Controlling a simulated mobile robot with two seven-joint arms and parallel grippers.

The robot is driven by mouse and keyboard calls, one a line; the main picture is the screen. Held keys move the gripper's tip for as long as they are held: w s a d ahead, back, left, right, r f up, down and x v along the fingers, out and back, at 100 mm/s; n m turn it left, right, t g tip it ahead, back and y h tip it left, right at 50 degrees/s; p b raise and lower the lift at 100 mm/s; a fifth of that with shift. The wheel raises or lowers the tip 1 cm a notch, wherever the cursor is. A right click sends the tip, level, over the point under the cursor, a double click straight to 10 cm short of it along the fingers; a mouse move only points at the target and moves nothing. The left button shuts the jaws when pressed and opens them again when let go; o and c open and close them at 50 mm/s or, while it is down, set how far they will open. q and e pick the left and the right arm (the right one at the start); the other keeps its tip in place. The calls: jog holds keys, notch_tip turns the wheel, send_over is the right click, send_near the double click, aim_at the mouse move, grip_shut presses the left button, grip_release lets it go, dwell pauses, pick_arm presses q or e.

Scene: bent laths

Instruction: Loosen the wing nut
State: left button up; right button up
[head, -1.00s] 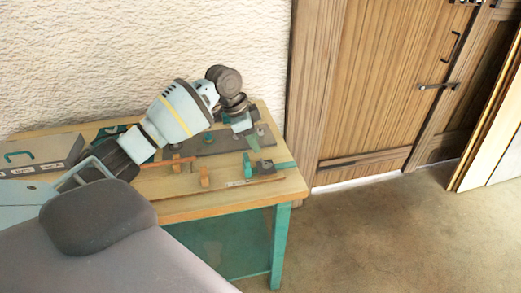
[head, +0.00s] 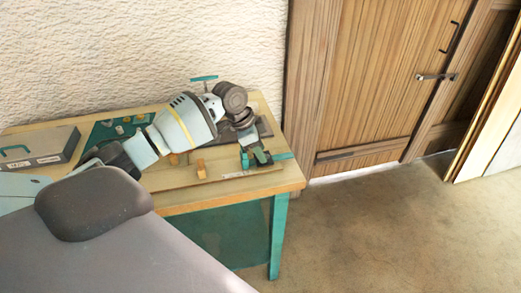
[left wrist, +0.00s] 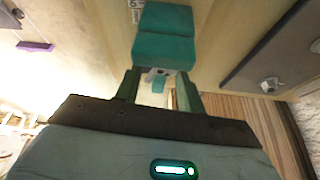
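My left gripper (head: 260,156) points down at the right end of the wooden workbench (head: 180,205), over a teal clamp block (head: 245,160). In the left wrist view the gripper (left wrist: 158,90) has its two green fingers apart. A small grey and teal piece, apparently the wing nut (left wrist: 157,74), shows between and just beyond the fingertips, beside the larger teal block (left wrist: 165,35). I cannot tell whether the fingers touch it. The wing nut is not clear in the head view. My right gripper is not in view.
An orange peg (head: 201,168) stands near a thin lath along the bench front. A grey case (head: 38,148) and a green tray (head: 108,132) with small parts lie to the left. A teal T-handle (head: 204,79) rises behind my arm. Floor right of the bench is clear.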

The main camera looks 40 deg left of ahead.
pick_arm(q)
jog(key=shift+f, duration=0.2)
grip_shut()
dwell(1.2)
grip_release()
jog(key=v, duration=0.7)
jog(key=shift+r, duration=0.35)
